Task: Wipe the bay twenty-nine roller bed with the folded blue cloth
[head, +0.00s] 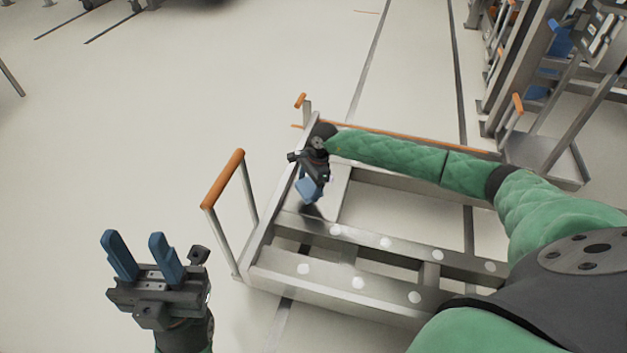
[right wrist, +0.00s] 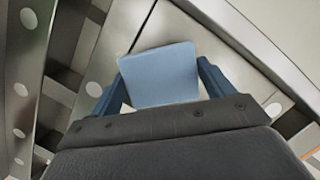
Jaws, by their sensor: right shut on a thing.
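The folded blue cloth (right wrist: 158,75) is a small light-blue square between the two blue fingers of my right gripper (right wrist: 160,85) in the right wrist view. In the head view the cloth (head: 308,190) hangs below the right gripper (head: 313,178), over the far left part of the roller bed. The roller bed (head: 400,262) is a grey metal frame with rows of round white rollers. I cannot tell whether the cloth touches the bed. My left gripper (head: 142,258) is open and empty, left of the bed, fingers pointing up. My right arm hides part of the bed's right side.
An orange-topped handle (head: 224,180) stands at the bed's left end, and a smaller one (head: 301,101) at the far corner. Metal racks (head: 520,70) stand at the upper right.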

